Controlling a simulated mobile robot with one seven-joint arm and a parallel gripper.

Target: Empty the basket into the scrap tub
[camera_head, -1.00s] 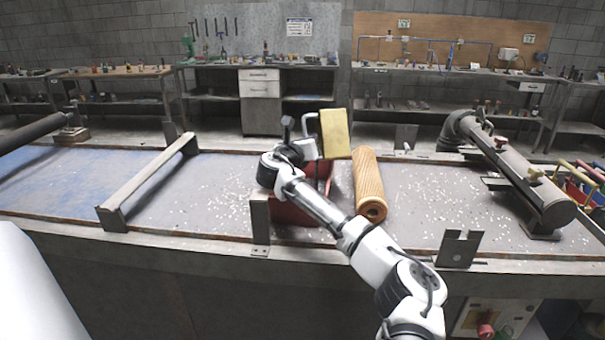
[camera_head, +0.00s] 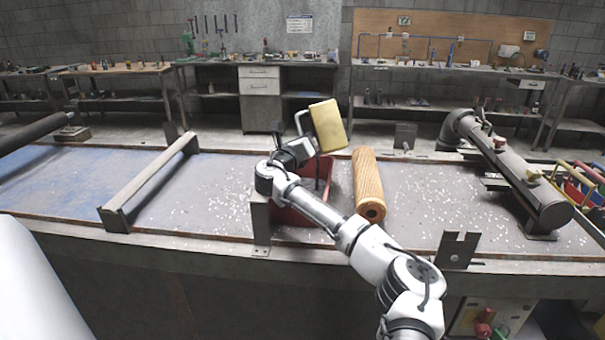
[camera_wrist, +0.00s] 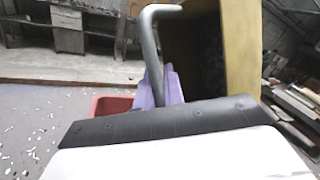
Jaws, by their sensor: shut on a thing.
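The yellow basket (camera_head: 328,126) hangs in the air over the red scrap tub (camera_head: 318,172) and is tilted in the head view. Its grey handle (camera_wrist: 150,45) runs between the purple fingers of my gripper (camera_wrist: 163,88), which are shut on it. In the wrist view the basket (camera_wrist: 242,50) shows its dark inside; I cannot tell what it holds. My gripper (camera_head: 303,148) is left of the basket in the head view. The tub stands on the bench, partly behind my arm; a corner shows in the wrist view (camera_wrist: 110,105). Its contents are hidden.
Grey brackets (camera_head: 262,222) stand at the bench's front edge. A raised metal bar (camera_head: 155,175) is on the left, a large grey pipe (camera_head: 515,170) on the right. White scraps litter the bench top (camera_head: 425,190).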

